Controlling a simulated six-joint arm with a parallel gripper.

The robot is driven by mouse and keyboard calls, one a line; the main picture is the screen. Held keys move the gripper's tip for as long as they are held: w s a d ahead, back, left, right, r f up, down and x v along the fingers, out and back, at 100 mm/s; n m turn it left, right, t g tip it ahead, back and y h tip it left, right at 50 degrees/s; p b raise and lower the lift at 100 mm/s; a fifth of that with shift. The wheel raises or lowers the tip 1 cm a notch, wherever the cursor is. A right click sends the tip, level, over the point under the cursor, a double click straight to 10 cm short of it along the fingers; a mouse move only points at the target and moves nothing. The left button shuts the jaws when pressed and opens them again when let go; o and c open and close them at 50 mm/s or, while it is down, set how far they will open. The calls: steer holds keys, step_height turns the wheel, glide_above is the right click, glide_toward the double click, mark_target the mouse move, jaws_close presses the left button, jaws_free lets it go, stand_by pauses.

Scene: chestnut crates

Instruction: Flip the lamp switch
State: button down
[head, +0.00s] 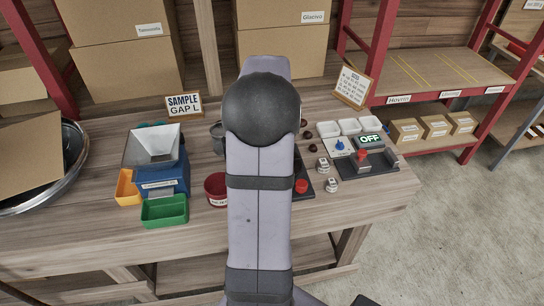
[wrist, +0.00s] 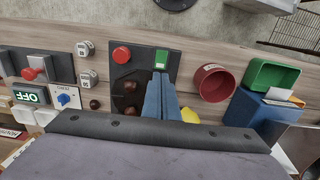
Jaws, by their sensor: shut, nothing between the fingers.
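A lit sign reading OFF (head: 369,139) stands at the right of the bench; it also shows in the wrist view (wrist: 30,95). By it is a dark base with a red-handled lever (head: 362,156), also in the wrist view (wrist: 32,73). Beside the sign is a pale plate with a blue knob (head: 340,147), also in the wrist view (wrist: 65,99). I cannot tell which control is the lamp switch. My gripper (wrist: 160,82), with blue fingers, is shut and empty over a dark panel, apart from the lever and knob. My arm hides it in the head view.
The dark panel (wrist: 145,45) carries a red button (wrist: 121,55) and a green piece (wrist: 161,59). Two small labelled cylinders (wrist: 85,48) stand between panel and lever. A red cup (wrist: 213,83) and green bin (wrist: 271,75) are on the panel's other side.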

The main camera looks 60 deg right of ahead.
steer(key=shift+r, duration=0.7)
steer(key=shift+f+b, duration=0.15)
steer(key=shift+b, duration=0.25)
steer(key=b, duration=0.2)
steer(key=w+b, duration=0.1)
steer(key=b, duration=0.1)
steer(key=shift+w+d, duration=0.15)
steer(key=shift+d, duration=0.2)
step_height(320, 180, down, 12)
steer(key=p, duration=0.3)
steer(key=shift+f, duration=0.1)
steer(key=shift+f+p, duration=0.4)
steer(key=shift+f, duration=0.4)
